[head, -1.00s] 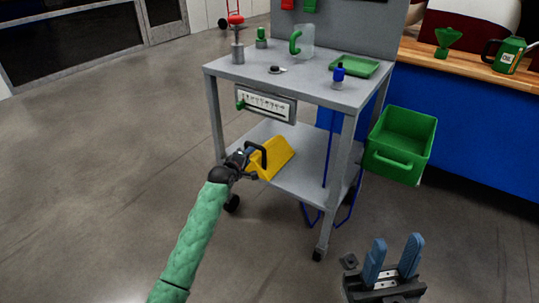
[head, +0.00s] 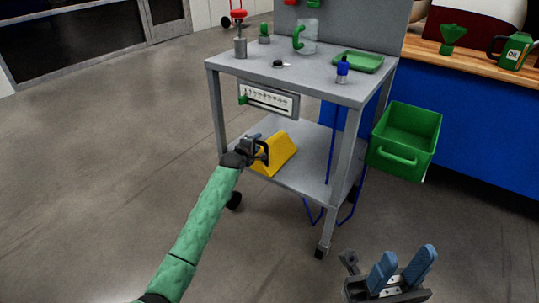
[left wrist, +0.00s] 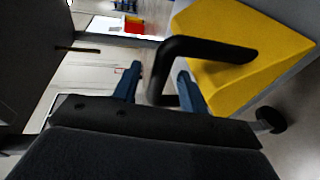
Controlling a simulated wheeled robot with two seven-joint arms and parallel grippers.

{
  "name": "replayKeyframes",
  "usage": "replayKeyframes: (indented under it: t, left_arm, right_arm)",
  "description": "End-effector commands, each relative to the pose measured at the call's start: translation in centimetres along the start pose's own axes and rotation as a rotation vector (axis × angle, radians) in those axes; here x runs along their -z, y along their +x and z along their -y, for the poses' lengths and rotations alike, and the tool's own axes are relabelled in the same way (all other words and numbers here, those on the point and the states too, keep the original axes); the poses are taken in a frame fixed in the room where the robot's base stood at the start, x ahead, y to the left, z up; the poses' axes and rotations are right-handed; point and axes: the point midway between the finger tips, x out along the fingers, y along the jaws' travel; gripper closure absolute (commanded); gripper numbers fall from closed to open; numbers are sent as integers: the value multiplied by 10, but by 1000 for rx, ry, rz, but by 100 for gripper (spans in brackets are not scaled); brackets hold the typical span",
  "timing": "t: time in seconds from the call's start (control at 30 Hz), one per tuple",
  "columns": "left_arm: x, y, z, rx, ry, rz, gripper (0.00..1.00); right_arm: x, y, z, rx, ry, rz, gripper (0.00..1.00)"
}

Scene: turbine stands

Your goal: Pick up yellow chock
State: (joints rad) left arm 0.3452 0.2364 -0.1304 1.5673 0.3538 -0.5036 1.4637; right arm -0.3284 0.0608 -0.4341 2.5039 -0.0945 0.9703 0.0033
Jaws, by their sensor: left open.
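The yellow chock (head: 278,156), a wedge with a black handle, sits on the lower shelf of the grey cart. My left gripper (head: 254,141) reaches in over the shelf's left side, at the chock's handle. In the left wrist view the chock (left wrist: 240,50) fills the upper right. Its black handle (left wrist: 205,48) bends down between the two blue fingers of my left gripper (left wrist: 157,85), which stand apart and are open. I cannot tell whether a finger touches the handle. My right gripper (head: 401,270) shows at the bottom right with its blue fingers apart, open and empty, away from the cart.
The grey cart (head: 308,84) carries a green tray (head: 358,62), a blue-capped bottle (head: 342,70) and other small items on top. A green bin (head: 403,138) hangs at its right. A workbench (head: 475,75) stands behind. The floor at left is clear.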

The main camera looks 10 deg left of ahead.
Motion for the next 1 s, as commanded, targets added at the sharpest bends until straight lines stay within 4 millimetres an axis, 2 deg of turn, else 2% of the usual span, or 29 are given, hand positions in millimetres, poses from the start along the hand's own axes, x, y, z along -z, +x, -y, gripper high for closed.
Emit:
replayKeyframes:
  t: [0.13, 0.43, 0.6, 0.67, 1.0]
  left_arm:
    - [-1, 12, 0, 0, 1, 1, 58]
    - [0, 15, 0, -1, 0, 1, 58]
    - [0, 15, 0, 0, 0, 1, 91]
    - [0, 15, 0, 0, 0, 1, 100]
    - [0, 14, -2, -3, 0, 0, 100]
  right_arm:
    - [0, -2, 0, -4, 7, -1, 64]
    - [0, -2, 0, -5, 10, -3, 64]
    - [0, -1, 0, -4, 10, -5, 64]
    - [0, -1, 0, -3, 10, -6, 64]
    - [-1, 0, 0, -4, 9, -8, 64]
